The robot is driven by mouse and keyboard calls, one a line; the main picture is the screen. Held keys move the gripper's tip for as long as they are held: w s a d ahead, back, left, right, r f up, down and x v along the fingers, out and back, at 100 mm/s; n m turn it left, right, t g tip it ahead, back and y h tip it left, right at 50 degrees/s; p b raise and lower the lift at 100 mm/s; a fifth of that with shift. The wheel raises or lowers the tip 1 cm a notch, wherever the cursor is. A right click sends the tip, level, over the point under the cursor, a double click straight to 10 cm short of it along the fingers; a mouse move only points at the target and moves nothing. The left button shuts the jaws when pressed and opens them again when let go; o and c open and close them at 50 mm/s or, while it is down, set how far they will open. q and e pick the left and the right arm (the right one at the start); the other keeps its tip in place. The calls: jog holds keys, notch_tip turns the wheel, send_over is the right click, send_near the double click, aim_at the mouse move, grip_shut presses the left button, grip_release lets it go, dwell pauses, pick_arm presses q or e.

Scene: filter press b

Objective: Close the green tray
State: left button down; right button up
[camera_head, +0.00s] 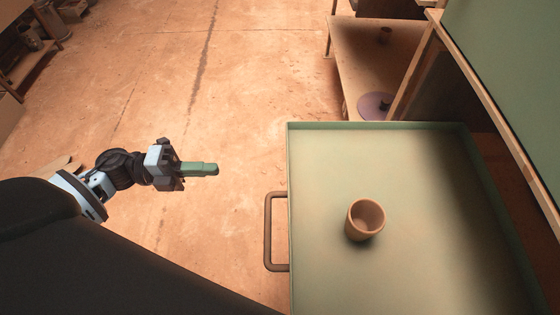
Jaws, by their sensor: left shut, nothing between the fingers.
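The green tray (310,165) sticks out at the lower right of the head view, open at the top, with raised walls. Its far right part is in shadow under the wooden frame. A brown bar handle (268,232) is fixed to its left wall. A small tan cup (365,219) stands upright on the tray floor. My left gripper (214,169) is shut and empty. It is left of the tray, above and left of the handle in the picture, apart from both. My right gripper is not in view.
A wooden bench (355,60) with a purple disc (375,106) and a small pot stands behind the tray. A green panel (515,60) in a wooden frame rises at the right. Shelving stands at the far left. The floor (235,85) left of the tray is clear.

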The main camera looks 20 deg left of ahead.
pick_arm(q)
jog(key=x, duration=1.4)
jog(key=shift+b, duration=0.4)
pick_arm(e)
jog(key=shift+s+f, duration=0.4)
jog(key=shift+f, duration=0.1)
pick_arm(q)
jog(key=shift+s+r, duration=0.1)
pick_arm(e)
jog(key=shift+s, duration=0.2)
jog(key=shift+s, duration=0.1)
